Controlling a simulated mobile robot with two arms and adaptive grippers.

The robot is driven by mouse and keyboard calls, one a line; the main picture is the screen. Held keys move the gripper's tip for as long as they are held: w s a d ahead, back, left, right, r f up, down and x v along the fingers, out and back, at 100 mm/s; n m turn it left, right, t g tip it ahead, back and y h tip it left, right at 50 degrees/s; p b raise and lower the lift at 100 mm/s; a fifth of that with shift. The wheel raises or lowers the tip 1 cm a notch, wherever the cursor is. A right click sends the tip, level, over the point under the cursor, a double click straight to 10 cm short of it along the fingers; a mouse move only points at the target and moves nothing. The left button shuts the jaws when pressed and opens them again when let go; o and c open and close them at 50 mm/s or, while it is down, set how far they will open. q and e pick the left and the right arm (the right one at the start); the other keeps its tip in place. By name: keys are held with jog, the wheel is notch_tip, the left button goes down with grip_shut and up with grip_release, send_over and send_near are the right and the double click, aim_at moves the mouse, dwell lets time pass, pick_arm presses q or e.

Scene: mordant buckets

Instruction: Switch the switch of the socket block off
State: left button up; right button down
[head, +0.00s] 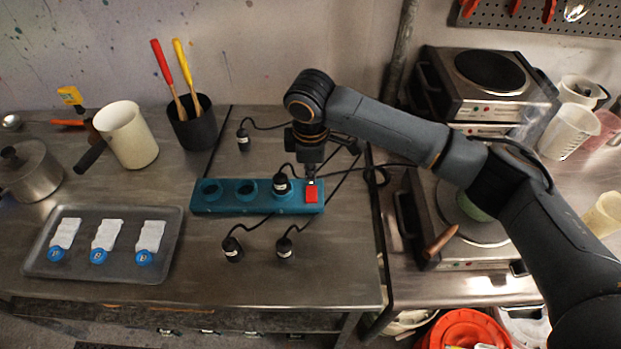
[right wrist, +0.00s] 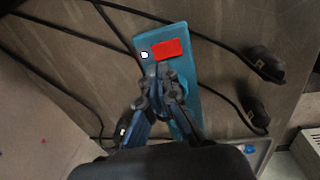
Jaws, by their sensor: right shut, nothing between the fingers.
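The teal socket block (head: 258,205) lies on the steel bench in the head view, with a red switch (head: 312,194) at its right end. One black plug (head: 282,184) sits in the socket beside the switch; the sockets to its left look empty. My right gripper (head: 311,180) is shut and empty, its tips just behind the switch. In the right wrist view the fingertips (right wrist: 161,68) are close to the edge of the red switch (right wrist: 168,49); I cannot tell whether they touch it. My left gripper is not in view.
Loose black plugs (head: 233,249) lie in front of the block and one (head: 243,139) behind it, with cables around. A metal tray (head: 58,270) lies at left, a black cup (head: 192,122) behind. Hotplates (head: 487,84) stand at right under my arm.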

aim_at(310, 190)
jog(key=shift+w+f+p, duration=0.15)
jog(key=shift+f+p, duration=0.1)
jog(key=shift+f, duration=1.05)
jog(key=shift+w+f+p, duration=0.15)
jog(key=shift+f+p, duration=0.1)
jog(key=shift+f, duration=1)
jog(key=shift+f, duration=0.15)
